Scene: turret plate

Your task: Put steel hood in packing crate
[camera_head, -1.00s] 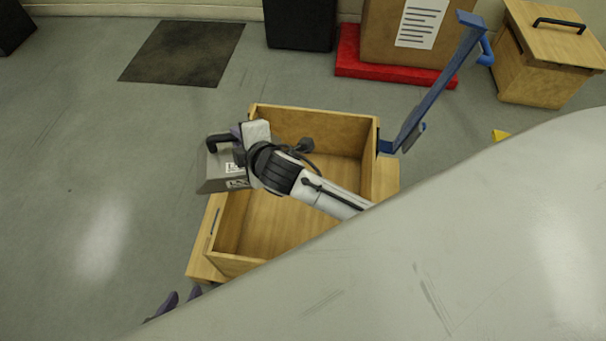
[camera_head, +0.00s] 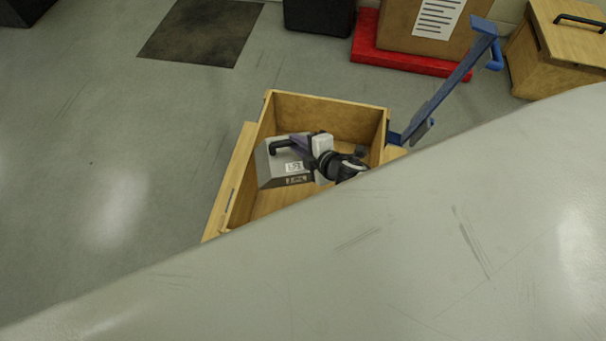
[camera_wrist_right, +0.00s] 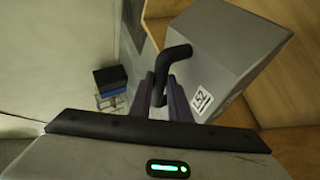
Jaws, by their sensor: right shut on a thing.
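The steel hood (camera_head: 280,169) is a grey metal box with a black handle and white labels. In the head view it is over the open wooden packing crate (camera_head: 330,103), near the crate's left wall. My right gripper (camera_head: 303,144) is shut on the hood's black handle. In the right wrist view the gripper (camera_wrist_right: 164,92) grips the handle, and the hood (camera_wrist_right: 215,50) hangs beside the fingers with a label showing. Whether the hood touches the crate floor cannot be told. My left gripper is not in view.
A large grey surface (camera_head: 400,250) hides the crate's near side. A blue arm-like bracket (camera_head: 450,90) rises at the crate's right. Behind stand a red pallet (camera_head: 385,58) with a cardboard box (camera_head: 400,25), and a wooden lidded box (camera_head: 550,55).

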